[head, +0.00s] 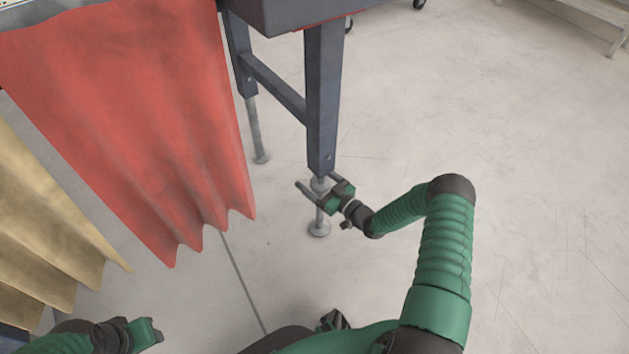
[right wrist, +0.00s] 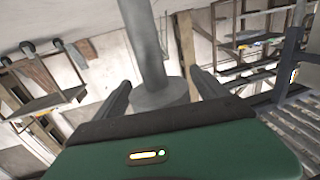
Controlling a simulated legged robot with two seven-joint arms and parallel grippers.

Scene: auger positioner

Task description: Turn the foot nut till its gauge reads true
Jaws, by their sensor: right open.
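The foot nut (head: 320,184) is a grey round collar just under the dark table leg (head: 322,110), on a thin rod that ends in a round foot pad (head: 319,230) on the floor. My right gripper (head: 316,180) is open, its two fingers reaching either side of the rod at nut height. In the right wrist view a grey cylindrical collar (right wrist: 160,97) on a rod stands between the spread fingers; I cannot tell whether they touch it. No gauge can be made out. My left gripper (head: 145,332) is at the lower left, away from the leg; its jaws are unclear.
A red curtain (head: 130,110) hangs left of the leg, with a tan curtain (head: 45,225) beyond it. A crossbar (head: 273,88) joins the leg to a second leg with its own foot. The pale floor (head: 545,190) at the right is clear.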

